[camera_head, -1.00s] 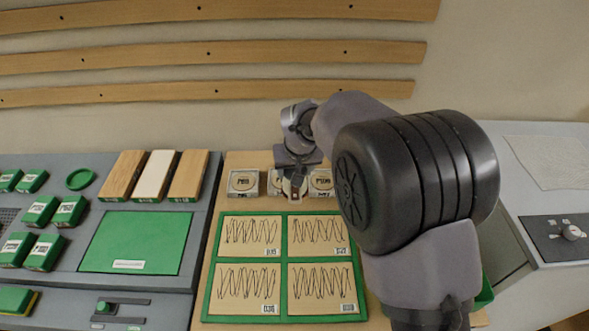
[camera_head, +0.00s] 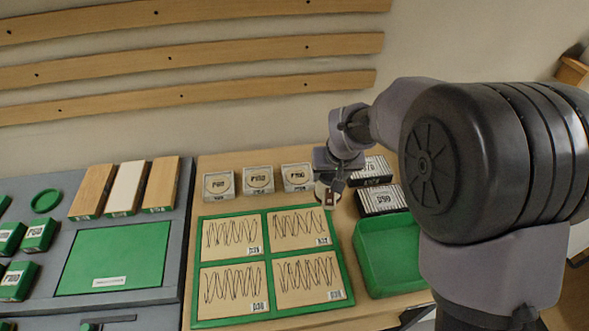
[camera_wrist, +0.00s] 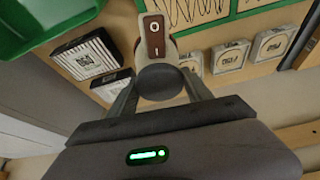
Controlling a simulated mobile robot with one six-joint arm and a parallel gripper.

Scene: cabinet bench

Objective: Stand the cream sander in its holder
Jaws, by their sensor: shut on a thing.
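The cream sander (camera_wrist: 153,37) has a brown switch panel marked O and I and a dark round top. My gripper (camera_wrist: 158,90) is shut on it in the wrist view, with a finger on each side of the dark top. In the head view the sander (camera_head: 321,193) hangs from my gripper (camera_head: 335,184), beside the right end of a row of white boxes and behind the framed scribbled boards. Its underside is hidden, and I cannot tell whether it touches the bench. I cannot make out its holder for certain; a green ring (camera_head: 46,201) lies on the left bench.
White disc boxes (camera_head: 258,180) stand at the back. Two striped black-and-white packs (camera_head: 383,200) and a green tray (camera_head: 395,258) are right of the gripper. A green frame (camera_head: 204,323) holds scribbled boards in front. Wood-topped blocks (camera_head: 92,191) and a green mat (camera_head: 115,258) lie left.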

